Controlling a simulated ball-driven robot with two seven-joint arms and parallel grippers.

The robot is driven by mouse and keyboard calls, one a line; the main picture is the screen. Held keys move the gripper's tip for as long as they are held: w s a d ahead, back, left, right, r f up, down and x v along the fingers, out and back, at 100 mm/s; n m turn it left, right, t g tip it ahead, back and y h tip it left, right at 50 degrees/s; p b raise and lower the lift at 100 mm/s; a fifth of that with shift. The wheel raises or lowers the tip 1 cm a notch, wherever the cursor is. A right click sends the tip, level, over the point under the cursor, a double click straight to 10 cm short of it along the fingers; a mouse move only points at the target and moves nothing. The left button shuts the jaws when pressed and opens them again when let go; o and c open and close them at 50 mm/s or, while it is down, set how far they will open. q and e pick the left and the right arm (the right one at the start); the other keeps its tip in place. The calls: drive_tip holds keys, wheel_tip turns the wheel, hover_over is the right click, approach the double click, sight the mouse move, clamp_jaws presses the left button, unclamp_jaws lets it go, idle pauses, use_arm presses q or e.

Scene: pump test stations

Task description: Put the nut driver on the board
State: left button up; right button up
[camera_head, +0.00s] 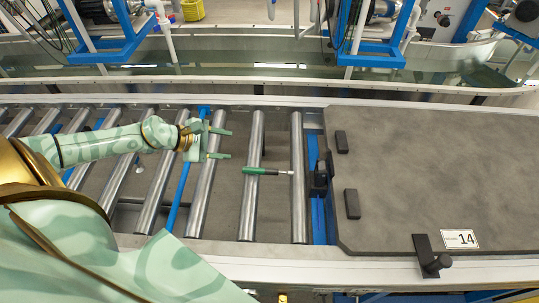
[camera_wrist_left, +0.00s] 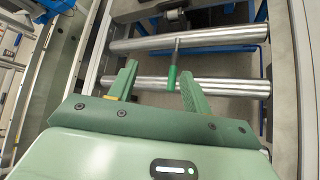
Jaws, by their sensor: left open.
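The nut driver (camera_head: 262,171) has a green handle and a thin metal shaft. It lies across the metal rollers, its handle on one roller and its shaft tip pointing right. The grey board (camera_head: 430,170) lies to the right of the rollers. My left gripper (camera_head: 226,144) is open and empty, left of the nut driver and apart from it. In the left wrist view the nut driver (camera_wrist_left: 173,75) shows ahead of my left gripper (camera_wrist_left: 158,78), its handle end close to the space between the fingers. My right gripper is not in view.
Metal rollers (camera_head: 205,180) with gaps between them fill the left of the conveyor. The board carries black blocks (camera_head: 352,203), a black clamp (camera_head: 430,256) and a label reading 14 (camera_head: 459,239). Its middle is bare. A water channel and blue pump stands lie behind.

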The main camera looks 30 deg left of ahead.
use_arm(q)
wheel_tip(320, 180, down, 11)
drive_tip(key=b, duration=1)
approach(265, 171)
drive_tip(key=shift+g, duration=0.4)
drive_tip(key=x, duration=0.4)
drive_tip(key=shift+w+d+r, duration=0.1)
drive_tip(key=shift+w+d, duration=0.2)
drive_tip(key=shift+w, duration=0.05)
drive_tip(key=b+x, duration=0.1)
drive_tip(key=x, duration=0.4)
drive_tip(key=shift+w+a+b, duration=0.1)
drive_tip(key=shift+a+b, duration=0.1)
drive_tip(key=shift+b, duration=0.2)
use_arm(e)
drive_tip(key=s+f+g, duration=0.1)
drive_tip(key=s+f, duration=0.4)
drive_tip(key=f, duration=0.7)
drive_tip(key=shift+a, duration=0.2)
use_arm(q)
clamp_jaws()
